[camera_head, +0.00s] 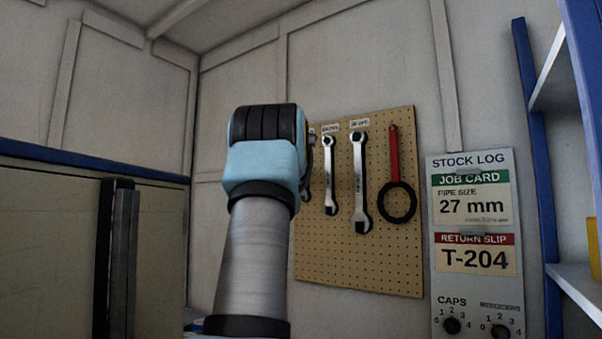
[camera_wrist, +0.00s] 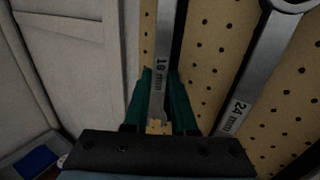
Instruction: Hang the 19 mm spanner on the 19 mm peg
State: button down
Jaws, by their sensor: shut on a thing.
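The 19 mm spanner (camera_wrist: 164,40) is a grey metal bar with "19 mm" on its handle in the wrist view. My gripper (camera_wrist: 161,76) has green fingers, one on each side of the handle, and is shut on it. The spanner runs up out of the picture, close in front of the pegboard (camera_wrist: 205,45). In the head view my arm hides the gripper. A spanner partly shows behind the arm at the left of the pegboard (camera_head: 390,270); I cannot tell if it is the held one. The 19 mm peg is not visible.
The 24 mm spanner (camera_wrist: 240,100) is just right of my gripper. Two spanners (camera_head: 330,175) (camera_head: 360,185) and a red-handled ring tool (camera_head: 394,160) hang on the board. A stock log board (camera_head: 475,285) and blue shelving (camera_head: 540,190) are farther right.

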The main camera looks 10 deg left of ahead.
dwell(0.4)
jog(key=c, duration=0.6)
grip_release()
jog(key=shift+c, duration=0.2)
